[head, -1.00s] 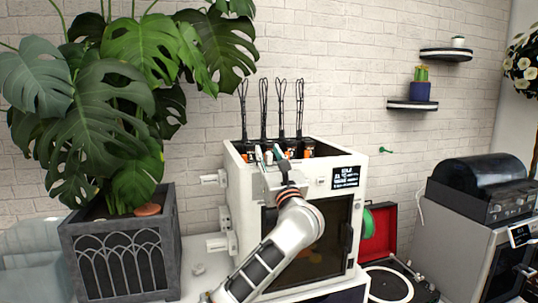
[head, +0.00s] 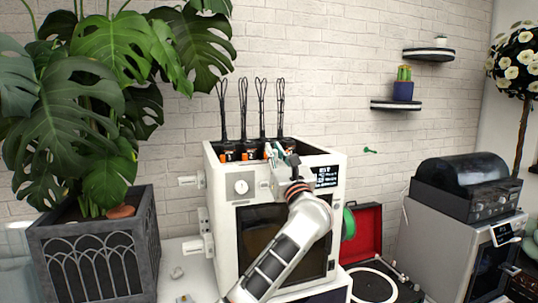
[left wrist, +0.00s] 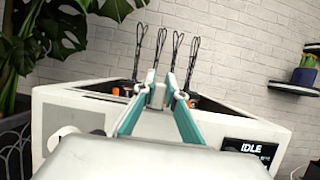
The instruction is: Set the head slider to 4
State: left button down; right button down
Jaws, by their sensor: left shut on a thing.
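The white printer (head: 222,215) stands on the table in the head view, its open top holding a row of print heads with orange labels (head: 250,155). My left gripper (head: 272,154) is at the top front edge, right of the middle. In the left wrist view its teal-edged fingers (left wrist: 163,82) are closed on a small pale grey piece (left wrist: 157,96), which looks like the head slider's knob. The gripper hides the slider's track and any number at the knob. The printer's screen (head: 327,177) reads IDLE in the left wrist view (left wrist: 250,150). My right gripper is not in view.
A large potted plant (head: 95,240) stands at the left. A record player (head: 373,285) and a steel appliance (head: 440,240) are at the right. Black cables rise above the printer.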

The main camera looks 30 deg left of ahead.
pick_arm(q)
jog(key=shift+d, duration=0.1)
jog(key=c, duration=2.3)
grip_release()
jog(key=shift+c, duration=0.2)
jog(key=o, duration=0.3)
jog(key=shift+w+d, duration=0.15)
jog(key=shift+w, duration=0.05)
jog(key=shift+s, duration=0.15)
jog(key=v, duration=1.2)
jog(key=shift+r, duration=0.1)
